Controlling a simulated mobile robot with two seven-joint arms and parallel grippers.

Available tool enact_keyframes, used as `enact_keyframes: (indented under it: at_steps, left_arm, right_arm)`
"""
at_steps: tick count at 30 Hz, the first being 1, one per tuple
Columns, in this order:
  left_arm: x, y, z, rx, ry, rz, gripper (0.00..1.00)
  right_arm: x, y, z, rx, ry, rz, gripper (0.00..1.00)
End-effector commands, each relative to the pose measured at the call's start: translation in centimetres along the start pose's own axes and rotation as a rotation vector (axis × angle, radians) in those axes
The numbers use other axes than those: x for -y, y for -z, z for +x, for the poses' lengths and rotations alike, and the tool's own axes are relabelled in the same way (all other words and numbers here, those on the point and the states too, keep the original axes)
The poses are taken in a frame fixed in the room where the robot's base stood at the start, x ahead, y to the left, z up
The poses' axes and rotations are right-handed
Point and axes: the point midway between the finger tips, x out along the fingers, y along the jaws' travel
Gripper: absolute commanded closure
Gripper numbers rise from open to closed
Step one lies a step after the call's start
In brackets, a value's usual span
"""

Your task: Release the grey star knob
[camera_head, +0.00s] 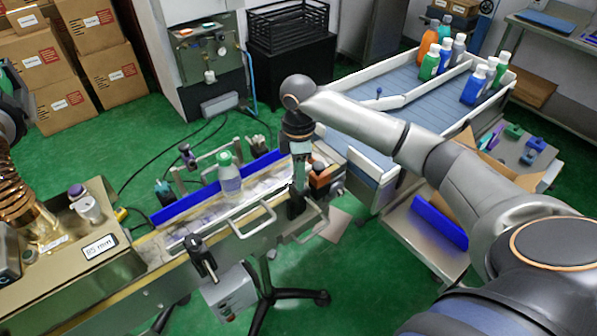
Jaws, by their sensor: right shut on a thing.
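My right gripper (297,200) points down at the right end of the conveyor, beside the front guide rail. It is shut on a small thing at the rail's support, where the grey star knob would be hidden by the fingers. The knob's shape cannot be made out. My left gripper is not in view.
A black clamp handle (202,258) sticks out at the conveyor's front. A blue guide rail (215,188) runs along its back. A white-walled tray table (395,97) with several bottles stands behind my right arm. A machine marked 85 mm (95,248) is at left.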

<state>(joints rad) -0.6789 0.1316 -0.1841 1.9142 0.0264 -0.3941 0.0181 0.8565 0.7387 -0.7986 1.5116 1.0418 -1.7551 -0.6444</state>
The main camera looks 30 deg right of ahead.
Motion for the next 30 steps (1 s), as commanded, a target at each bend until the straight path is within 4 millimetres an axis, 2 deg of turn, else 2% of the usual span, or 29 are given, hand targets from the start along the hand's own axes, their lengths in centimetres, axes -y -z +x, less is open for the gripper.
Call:
enact_keyframes:
  at_steps: [19, 20, 27, 30]
  left_arm:
    - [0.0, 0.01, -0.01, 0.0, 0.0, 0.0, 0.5]
    - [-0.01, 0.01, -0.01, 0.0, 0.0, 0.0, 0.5]
    - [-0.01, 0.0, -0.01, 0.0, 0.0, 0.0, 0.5]
    - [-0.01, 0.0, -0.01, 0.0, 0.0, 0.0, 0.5]
  right_arm:
    - [-0.1, 0.09, -0.19, -0.004, -0.005, -0.054, 1.0]
    - [-0.1, 0.09, -0.19, -0.004, -0.005, -0.054, 0.53]
    - [-0.05, 0.05, -0.1, -0.002, -0.002, -0.052, 0.26]
    - [-0.03, 0.04, -0.07, -0.002, -0.002, -0.052, 0.25]
